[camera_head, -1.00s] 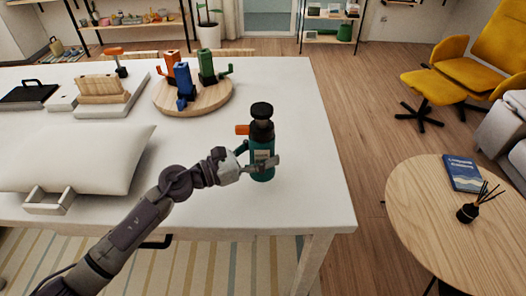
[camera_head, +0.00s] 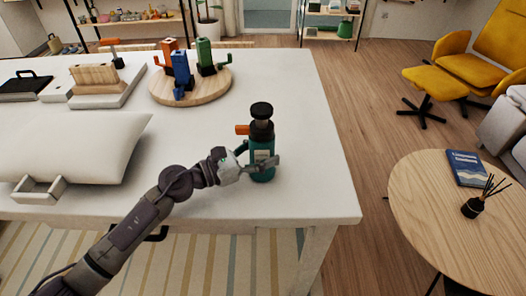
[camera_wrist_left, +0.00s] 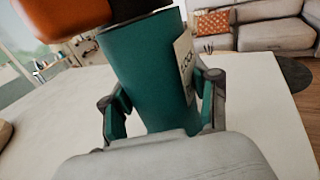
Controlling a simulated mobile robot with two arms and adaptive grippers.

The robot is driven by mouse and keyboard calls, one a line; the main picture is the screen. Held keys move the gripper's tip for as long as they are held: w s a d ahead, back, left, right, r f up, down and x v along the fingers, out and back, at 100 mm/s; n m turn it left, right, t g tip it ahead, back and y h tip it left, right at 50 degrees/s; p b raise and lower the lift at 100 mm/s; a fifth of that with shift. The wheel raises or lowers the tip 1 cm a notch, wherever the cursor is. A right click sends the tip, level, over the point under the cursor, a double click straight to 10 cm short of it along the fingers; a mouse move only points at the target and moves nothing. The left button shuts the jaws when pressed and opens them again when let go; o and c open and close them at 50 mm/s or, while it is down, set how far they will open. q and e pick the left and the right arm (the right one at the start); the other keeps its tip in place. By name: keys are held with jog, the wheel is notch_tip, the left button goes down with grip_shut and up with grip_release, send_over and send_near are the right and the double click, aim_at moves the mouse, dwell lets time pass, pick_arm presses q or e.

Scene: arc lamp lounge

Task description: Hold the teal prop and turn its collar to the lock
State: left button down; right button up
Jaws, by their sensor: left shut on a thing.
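The teal prop (camera_head: 262,170) stands upright on the white table near its right front part. It is a bottle-like body with a pale label, a dark collar or cap on top (camera_head: 262,110) and an orange lever (camera_head: 242,130) pointing left. My left gripper (camera_head: 264,163) is shut around the prop's body, below the lever. In the left wrist view the teal body (camera_wrist_left: 150,70) sits between both fingers, with the orange lever (camera_wrist_left: 60,25) above at the left; the top is cut off. My right gripper is not in view.
The white table (camera_head: 300,195) is clear around the prop. A round wooden board (camera_head: 215,92) with orange, blue and green pieces stands behind it. A white cushion (camera_head: 80,145) lies left of my arm. A round wooden side table (camera_head: 420,215) stands to the right, apart.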

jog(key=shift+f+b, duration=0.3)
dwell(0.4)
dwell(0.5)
